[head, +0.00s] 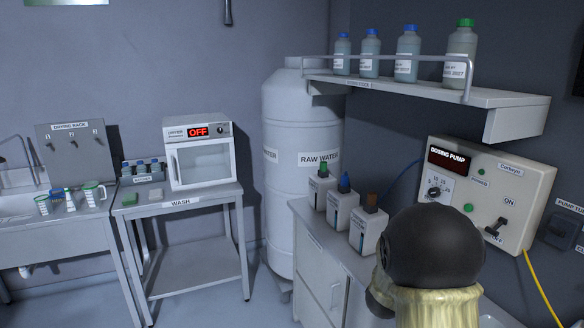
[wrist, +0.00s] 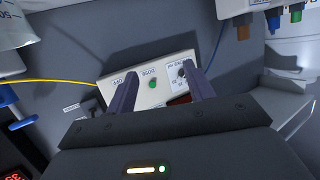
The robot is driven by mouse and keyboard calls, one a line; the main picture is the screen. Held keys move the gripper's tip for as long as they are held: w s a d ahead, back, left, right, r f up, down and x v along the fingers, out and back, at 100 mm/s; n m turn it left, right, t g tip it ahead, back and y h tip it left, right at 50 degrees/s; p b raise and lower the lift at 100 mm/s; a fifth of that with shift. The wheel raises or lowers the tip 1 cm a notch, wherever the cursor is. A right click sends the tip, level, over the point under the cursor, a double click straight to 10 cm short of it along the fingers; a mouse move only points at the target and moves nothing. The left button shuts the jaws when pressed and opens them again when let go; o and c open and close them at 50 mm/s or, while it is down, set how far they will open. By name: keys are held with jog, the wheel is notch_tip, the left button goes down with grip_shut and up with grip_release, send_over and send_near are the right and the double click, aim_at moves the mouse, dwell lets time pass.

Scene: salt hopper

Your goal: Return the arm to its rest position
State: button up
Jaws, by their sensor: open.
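My gripper (wrist: 163,80) shows in the wrist view with its two dark fingers apart and nothing between them. Beyond the fingers is the pale dosing pump box (wrist: 152,86), seen upside down, with a green button and a dial. My gripper does not show in the head view.
A shelf (head: 430,90) with several bottles juts out above the counter (head: 335,255). Several small labelled containers stand on the counter beside the raw water tank (head: 305,190). A yellow cable (head: 540,285) hangs below the pump.

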jog(key=s+a+f+n+g+y, duration=0.3)
jog(key=s+a+y, duration=0.2)
jog(key=s+a, duration=0.2)
jog(key=s+a+f+n+g+y, duration=0.2)
jog(key=s+a+f+n+y, duration=0.15)
jog(key=s+a, duration=0.45)
jog(key=s+a+n+g, duration=0.1)
jog(key=s+n+g, duration=0.1)
jog(key=s, duration=0.8)
jog(key=shift+f+g+y, duration=0.2)
jog(key=shift+g+y, duration=0.25)
jog(key=shift+g, duration=0.35)
